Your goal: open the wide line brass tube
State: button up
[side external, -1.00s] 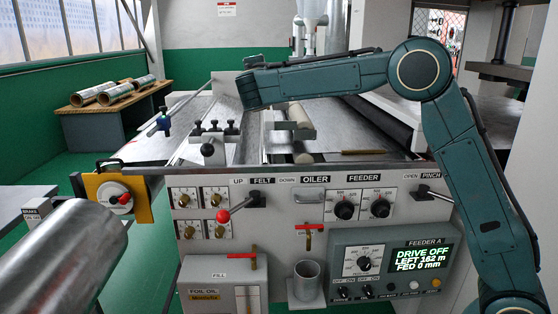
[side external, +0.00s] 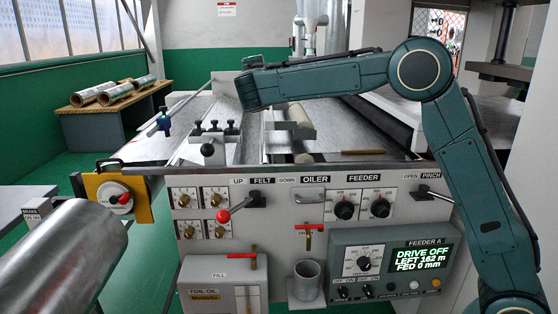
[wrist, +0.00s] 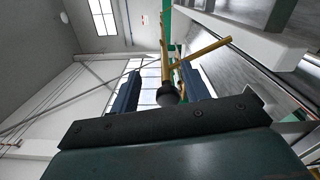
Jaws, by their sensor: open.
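In the wrist view my gripper (wrist: 160,74) is open, its two blue fingers apart. A brass-coloured upright tube (wrist: 166,50) and a dark round knob (wrist: 167,94) appear between the fingers; I cannot tell if either is touched. A second brass tube (wrist: 207,51) slants up to the right. In the side view my wrist end hangs over the left part of the machine bed, and the fingers cannot be made out. A brass rod (side external: 362,151) lies at the bed's front edge. Which brass piece is the wide line tube I cannot tell.
The front panel carries red-handled brass valves (side external: 308,234), a red-knobbed lever (side external: 225,215) and feeder dials (side external: 345,210). The feeder display (side external: 422,257) reads DRIVE OFF. A large metal roll (side external: 70,255) stands at front left. Rolls (side external: 95,93) lie on a far table.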

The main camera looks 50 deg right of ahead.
jog(key=v, duration=1.3)
jog(key=shift+s+a, duration=0.15)
jog(key=shift+s, duration=0.05)
jog(key=shift+r, duration=0.1)
jog(key=shift+w, duration=0.2)
grip_shut()
jog(key=shift+w+a+f+n+t+y, duration=0.2)
jog(key=shift+w+n+t+y, duration=0.3)
jog(key=shift+n+y, duration=0.6)
jog(key=shift+w+a+f+n+t+y, duration=0.2)
jog(key=shift+w+n+t+y, duration=0.5)
jog(key=shift+y, duration=0.75)
jog(key=shift+w+a+f+n+t+y, duration=0.2)
jog(key=shift+w+n+t+y, duration=0.15)
jog(key=shift+n+y, duration=0.85)
